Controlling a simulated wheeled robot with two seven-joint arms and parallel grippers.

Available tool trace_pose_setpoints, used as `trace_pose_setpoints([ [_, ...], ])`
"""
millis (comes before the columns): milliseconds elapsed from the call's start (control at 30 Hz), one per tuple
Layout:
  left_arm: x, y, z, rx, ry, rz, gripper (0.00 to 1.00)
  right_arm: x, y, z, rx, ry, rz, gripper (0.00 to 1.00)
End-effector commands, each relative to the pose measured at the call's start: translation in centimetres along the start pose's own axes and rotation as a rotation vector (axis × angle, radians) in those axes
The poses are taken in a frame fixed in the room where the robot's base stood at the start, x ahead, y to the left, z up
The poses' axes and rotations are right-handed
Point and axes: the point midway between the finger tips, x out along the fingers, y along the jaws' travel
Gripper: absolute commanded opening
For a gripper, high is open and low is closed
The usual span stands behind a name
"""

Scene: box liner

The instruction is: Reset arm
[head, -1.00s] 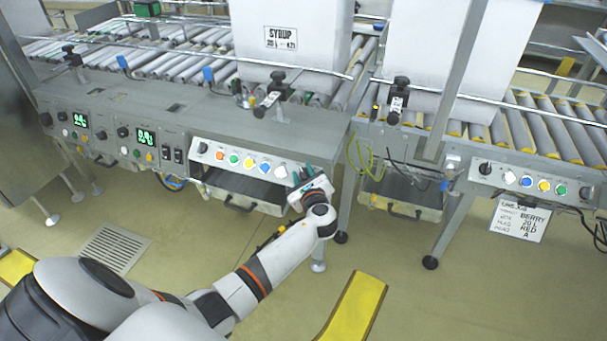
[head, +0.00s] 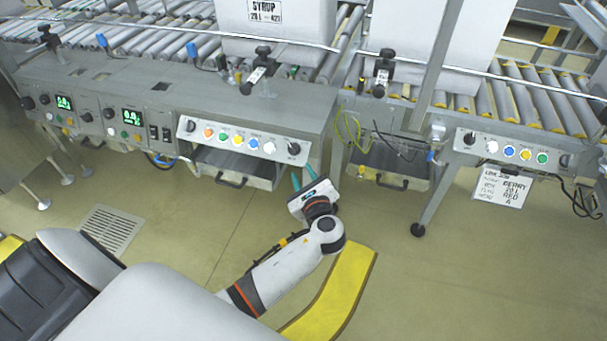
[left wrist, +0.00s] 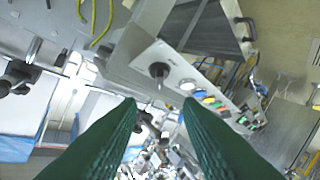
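My left gripper (head: 304,181) is in front of and below the right end of the button panel (head: 245,141). Its two green fingers are apart with nothing between them. In the left wrist view the green fingers (left wrist: 158,118) show open. The panel (left wrist: 190,80) with its black knob and coloured buttons lies beyond them, apart from the fingertips. My left arm reaches in from the lower left. My right gripper is not in view.
Roller conveyors (head: 170,38) carry a white box labelled SYRUP (head: 285,28) and another white box (head: 425,40). An open drawer (head: 235,166) is under the panel. A yellow floor strip (head: 345,290) is below my arm. A paper label (head: 502,188) hangs at right.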

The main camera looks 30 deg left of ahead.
Motion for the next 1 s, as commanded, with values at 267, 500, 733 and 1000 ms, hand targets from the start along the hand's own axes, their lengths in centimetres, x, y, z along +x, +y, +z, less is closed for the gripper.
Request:
trace_pose_setpoints([
  [267,0.0,0.0,0.0,0.000,0.000,0.000,0.33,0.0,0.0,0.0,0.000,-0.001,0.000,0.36],
  [500,-0.1,-0.5,0.5,-0.018,-0.019,-0.010,0.33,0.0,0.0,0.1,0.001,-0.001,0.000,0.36],
  [733,-3.1,-8.7,7.3,-0.405,-0.303,-0.236,0.33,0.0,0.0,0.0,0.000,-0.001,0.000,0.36],
  [1000,-12.2,-19.3,14.9,-1.058,-0.546,-0.803,0.33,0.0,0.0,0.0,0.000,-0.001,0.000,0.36],
])
